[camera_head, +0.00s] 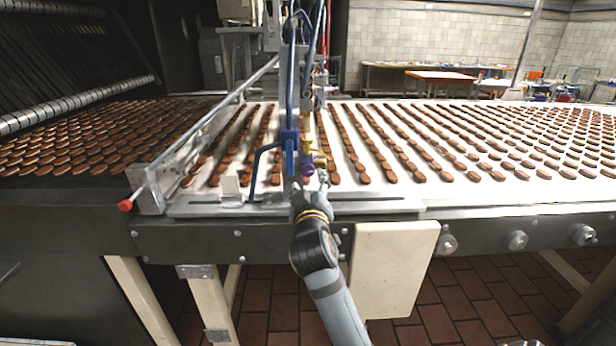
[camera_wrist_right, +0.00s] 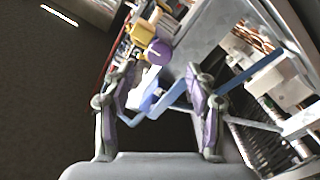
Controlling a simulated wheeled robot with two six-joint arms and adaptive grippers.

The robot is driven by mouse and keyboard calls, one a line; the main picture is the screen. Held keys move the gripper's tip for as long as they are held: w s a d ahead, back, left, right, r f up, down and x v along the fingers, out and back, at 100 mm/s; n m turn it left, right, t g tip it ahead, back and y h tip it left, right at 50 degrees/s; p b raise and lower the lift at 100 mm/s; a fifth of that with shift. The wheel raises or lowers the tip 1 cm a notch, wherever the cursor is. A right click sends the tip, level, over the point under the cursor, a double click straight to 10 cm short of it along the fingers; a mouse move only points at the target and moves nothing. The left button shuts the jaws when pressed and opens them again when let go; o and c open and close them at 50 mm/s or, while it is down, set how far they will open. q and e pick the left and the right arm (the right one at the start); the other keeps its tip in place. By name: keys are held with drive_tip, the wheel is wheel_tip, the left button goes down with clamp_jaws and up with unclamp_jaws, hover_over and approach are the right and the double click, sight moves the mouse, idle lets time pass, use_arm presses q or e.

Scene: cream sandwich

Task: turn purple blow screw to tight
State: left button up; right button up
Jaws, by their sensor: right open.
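The purple blow screw (camera_head: 308,169) is a small knob low on the machine head above the belt, beside a yellow part (camera_head: 320,160). In the right wrist view the purple screw (camera_wrist_right: 158,51) appears as a round knob just beyond the fingertips, between their lines. My right gripper (camera_head: 311,187) comes up from the front and is just below and in front of the screw. Its fingers (camera_wrist_right: 160,78) are spread, with nothing held between them. No contact with the screw is visible. My left gripper does not show.
A blue block with a bent blue lever (camera_head: 265,165) stands left of the screw, and blue bars cross near the fingers in the wrist view. Rows of brown biscuits (camera_head: 400,155) lie on the belt. A red-tipped rod (camera_head: 126,205) sticks out at left.

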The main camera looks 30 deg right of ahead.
drive_tip(key=shift+v, duration=1.25)
